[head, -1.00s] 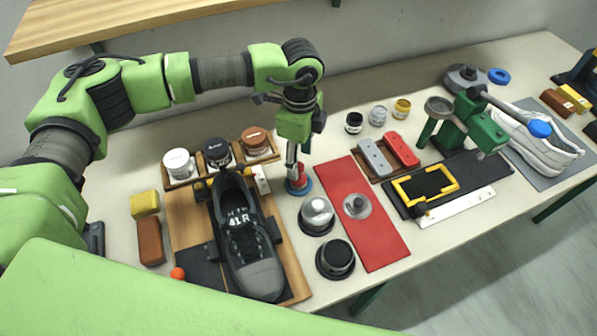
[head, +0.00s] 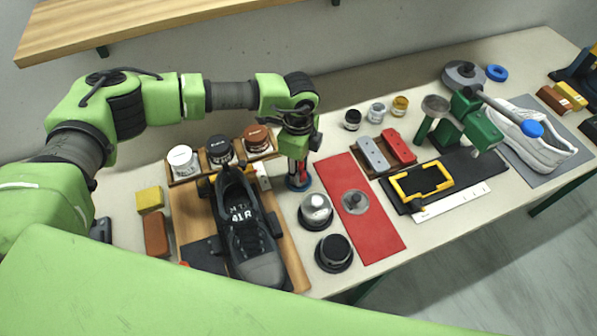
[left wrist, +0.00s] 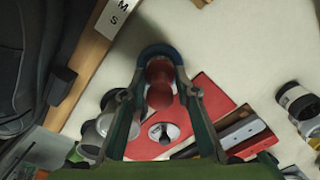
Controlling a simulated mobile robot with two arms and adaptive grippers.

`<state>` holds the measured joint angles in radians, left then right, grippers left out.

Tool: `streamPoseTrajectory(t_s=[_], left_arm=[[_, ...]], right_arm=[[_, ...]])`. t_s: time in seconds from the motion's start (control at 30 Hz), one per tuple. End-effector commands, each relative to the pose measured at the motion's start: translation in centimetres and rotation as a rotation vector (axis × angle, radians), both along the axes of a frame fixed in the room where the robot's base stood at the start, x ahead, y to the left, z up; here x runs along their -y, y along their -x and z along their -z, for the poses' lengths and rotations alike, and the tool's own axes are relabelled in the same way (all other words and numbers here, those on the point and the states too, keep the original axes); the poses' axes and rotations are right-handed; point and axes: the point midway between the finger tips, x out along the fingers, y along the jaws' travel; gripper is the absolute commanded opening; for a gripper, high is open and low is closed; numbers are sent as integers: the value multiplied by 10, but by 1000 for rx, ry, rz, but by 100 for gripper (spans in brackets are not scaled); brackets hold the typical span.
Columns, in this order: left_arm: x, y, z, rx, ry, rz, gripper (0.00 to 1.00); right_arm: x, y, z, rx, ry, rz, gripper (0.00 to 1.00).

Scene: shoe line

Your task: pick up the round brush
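The round brush, a small piece with a red knobbed handle and a round blue base (head: 298,183), stands on the table just right of the wooden shoe board. It also shows in the left wrist view, with its red handle (left wrist: 160,84) between the fingers. My left gripper (head: 297,168) points down over it, and its fingers (left wrist: 162,98) stand on either side of the handle. The gripper is open, with gaps visible beside the handle. The gripper partly hides the brush in the head view. My right gripper is not in view.
A silver-topped round piece (head: 315,211) and a black one (head: 334,252) stand close by, in front. A red mat (head: 375,233) lies to the right. A black shoe (head: 246,240) rests on the wooden board (head: 287,247) at the left, with several jars behind it.

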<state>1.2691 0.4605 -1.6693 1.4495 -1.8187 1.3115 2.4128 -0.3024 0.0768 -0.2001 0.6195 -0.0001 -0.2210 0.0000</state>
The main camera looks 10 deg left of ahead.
Motion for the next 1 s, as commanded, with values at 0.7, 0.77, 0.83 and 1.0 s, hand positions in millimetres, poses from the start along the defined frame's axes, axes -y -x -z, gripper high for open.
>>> streamPoseTrajectory(t_s=[0.7, 0.77, 0.83, 1.0], left_arm=[[3, 12, -43, 3, 3, 4, 7], [6, 23, -55, 3, 4, 6, 7], [8, 36, -71, 6, 2, 6, 7], [17, 75, -97, 4, 1, 7, 7]], right_arm=[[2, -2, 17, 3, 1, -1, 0], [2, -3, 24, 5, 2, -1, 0], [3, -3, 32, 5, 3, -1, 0], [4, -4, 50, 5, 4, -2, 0]])
